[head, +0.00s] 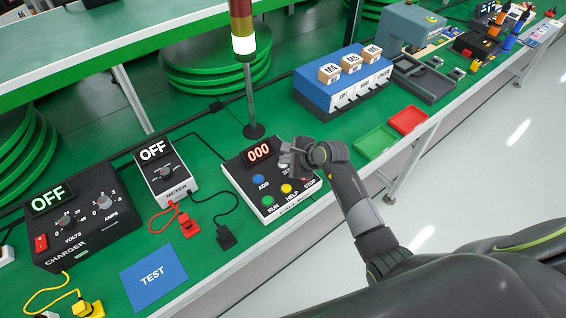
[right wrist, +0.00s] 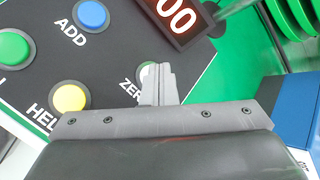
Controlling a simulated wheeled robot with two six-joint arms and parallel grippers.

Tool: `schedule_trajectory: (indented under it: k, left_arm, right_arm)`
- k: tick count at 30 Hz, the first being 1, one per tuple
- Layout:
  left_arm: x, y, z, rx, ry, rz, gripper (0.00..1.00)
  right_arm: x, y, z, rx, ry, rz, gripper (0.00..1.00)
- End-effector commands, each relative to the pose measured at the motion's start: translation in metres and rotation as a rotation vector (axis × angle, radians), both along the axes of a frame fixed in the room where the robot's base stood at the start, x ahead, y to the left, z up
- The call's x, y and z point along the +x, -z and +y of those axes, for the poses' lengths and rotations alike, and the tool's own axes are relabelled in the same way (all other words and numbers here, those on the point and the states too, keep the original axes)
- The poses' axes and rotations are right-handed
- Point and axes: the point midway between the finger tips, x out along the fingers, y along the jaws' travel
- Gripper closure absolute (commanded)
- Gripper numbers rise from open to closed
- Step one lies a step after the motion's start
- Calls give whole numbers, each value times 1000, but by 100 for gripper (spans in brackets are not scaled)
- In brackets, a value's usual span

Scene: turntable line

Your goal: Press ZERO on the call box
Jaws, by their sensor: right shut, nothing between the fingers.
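The call box (head: 239,171) stands on the green bench in the head view, with a red-digit display (head: 258,152) reading 000. Its blue ADD (head: 258,180), green RUN (head: 268,200) and yellow HELP (head: 286,188) buttons show. My right gripper (head: 288,157) is over the box's far right part, shut and empty, and hides much of the ZERO area. In the right wrist view, the shut fingertips (right wrist: 156,70) overlap the white ZERO button (right wrist: 147,70) and cover part of it and its label. I cannot tell whether they touch it. My left gripper is not in view.
A stack light (head: 243,45) on a pole stands just behind the box. A meter (head: 165,172) and charger (head: 82,222) stand to the left. Green (head: 375,142) and red (head: 408,121) trays and a blue rack (head: 325,95) are to the right.

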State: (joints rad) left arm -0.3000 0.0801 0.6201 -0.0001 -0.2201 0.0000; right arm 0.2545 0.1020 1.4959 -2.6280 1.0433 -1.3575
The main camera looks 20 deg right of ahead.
Motion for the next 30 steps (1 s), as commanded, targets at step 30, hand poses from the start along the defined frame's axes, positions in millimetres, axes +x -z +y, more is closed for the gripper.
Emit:
schedule_trajectory:
  k: [30]
  left_arm:
    - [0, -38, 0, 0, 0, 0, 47]
  right_arm:
    - [0, -46, 0, 0, 1, -1, 100]
